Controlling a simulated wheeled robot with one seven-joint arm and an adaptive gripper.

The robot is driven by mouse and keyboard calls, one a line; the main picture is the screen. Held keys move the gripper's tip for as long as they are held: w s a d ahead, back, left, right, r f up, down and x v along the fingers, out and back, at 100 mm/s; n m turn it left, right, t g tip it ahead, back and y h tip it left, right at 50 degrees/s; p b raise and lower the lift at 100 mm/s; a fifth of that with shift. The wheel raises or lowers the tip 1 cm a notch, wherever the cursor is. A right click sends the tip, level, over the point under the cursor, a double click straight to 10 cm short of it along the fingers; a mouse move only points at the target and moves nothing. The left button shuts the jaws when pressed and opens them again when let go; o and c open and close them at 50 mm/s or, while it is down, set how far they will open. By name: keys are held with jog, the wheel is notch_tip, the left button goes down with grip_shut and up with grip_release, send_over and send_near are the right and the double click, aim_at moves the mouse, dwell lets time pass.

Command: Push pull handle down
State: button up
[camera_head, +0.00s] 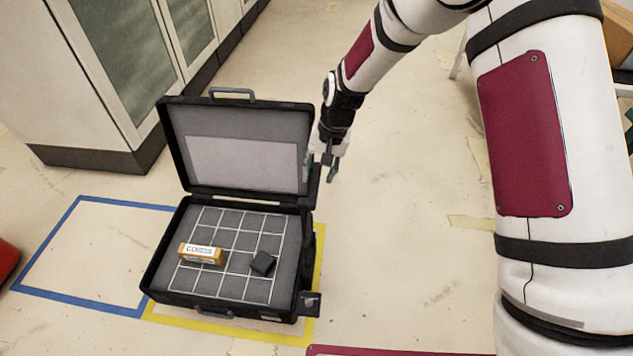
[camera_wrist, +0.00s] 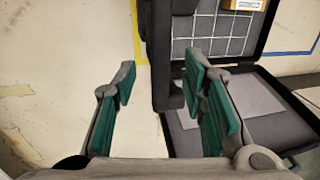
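A black open case (camera_head: 165,285) lies on the floor with its lid (camera_head: 190,150) raised. A dark upright part at the case's right side (camera_head: 313,190), which looks like the pull handle, stands close to my gripper (camera_head: 321,165). In the wrist view this dark part (camera_wrist: 170,95) shows between and beyond my gripper's green-padded fingers (camera_wrist: 160,85), nearer the right finger. The fingers are wide apart and hold nothing. I cannot tell whether they touch the handle. A separate grey carrying handle (camera_head: 232,93) sits on the lid's top edge.
A labelled orange-brown box (camera_head: 200,254) and a small black block (camera_head: 263,263) lie on the case's gridded grey lining. Cabinets (camera_head: 90,90) stand at the back left. Blue tape (camera_head: 80,301) and yellow tape (camera_head: 225,330) mark the floor.

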aim_at(315, 183)
jog(key=shift+a+f, duration=0.2)
jog(key=shift+f, duration=0.75)
jog(key=shift+a+f, duration=0.2)
jog(key=shift+f, duration=0.7)
jog(key=shift+c, duration=0.6)
grip_shut()
